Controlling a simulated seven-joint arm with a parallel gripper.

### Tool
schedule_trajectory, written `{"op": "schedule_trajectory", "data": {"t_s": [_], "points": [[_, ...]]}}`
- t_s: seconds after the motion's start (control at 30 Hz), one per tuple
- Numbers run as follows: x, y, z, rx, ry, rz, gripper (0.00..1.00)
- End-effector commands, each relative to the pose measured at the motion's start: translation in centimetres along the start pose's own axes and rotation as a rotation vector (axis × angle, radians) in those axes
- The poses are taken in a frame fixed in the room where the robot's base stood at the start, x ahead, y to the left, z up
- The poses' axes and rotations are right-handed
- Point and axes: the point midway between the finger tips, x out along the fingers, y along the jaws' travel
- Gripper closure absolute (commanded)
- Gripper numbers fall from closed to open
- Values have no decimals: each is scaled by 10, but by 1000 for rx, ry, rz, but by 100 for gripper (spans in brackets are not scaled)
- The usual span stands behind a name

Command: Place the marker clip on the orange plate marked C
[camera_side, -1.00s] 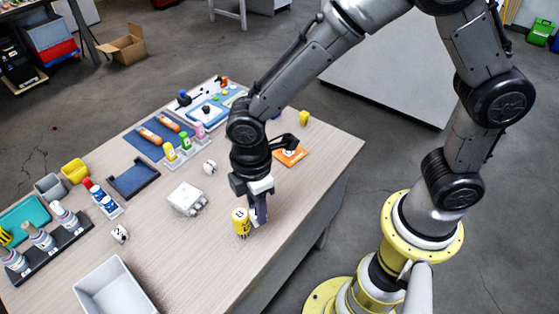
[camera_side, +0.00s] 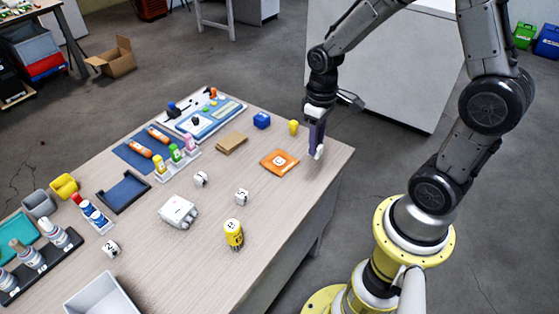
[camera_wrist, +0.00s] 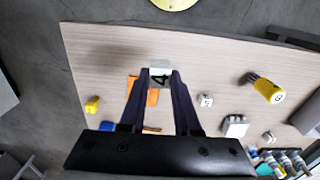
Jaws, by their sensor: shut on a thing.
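My gripper (camera_side: 317,154) is shut on a small white block with a dark mark like a 4; the block (camera_wrist: 160,74) shows between the fingertips in the wrist view. It is held above the table, just right of the orange plate in the side view. In the wrist view the orange plate (camera_wrist: 153,97) shows partly behind the fingers. I cannot tell for sure which thing is the marker clip.
A yellow cylinder (camera_side: 233,235), a white box (camera_side: 178,211) and several numbered white cubes (camera_side: 241,197) stand on the table. A brown block (camera_side: 231,143), a blue block (camera_side: 262,120) and a yellow piece (camera_side: 293,127) are near the plate. The table's right front is clear.

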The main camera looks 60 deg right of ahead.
Motion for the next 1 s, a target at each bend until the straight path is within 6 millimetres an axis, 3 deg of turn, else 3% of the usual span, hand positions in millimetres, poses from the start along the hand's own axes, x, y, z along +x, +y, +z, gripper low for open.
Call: {"op": "schedule_trajectory", "data": {"t_s": [0.17, 0.47, 0.6, 0.8, 1.0], "points": [[10, 8, -19, 12, -2, -1, 100], [38, 24, -82, 10, -1, 0, 100], [62, 29, -103, 9, -4, -1, 100], [88, 34, -125, 9, 0, 0, 100], [96, 36, -132, 9, 1, 0, 100]]}}
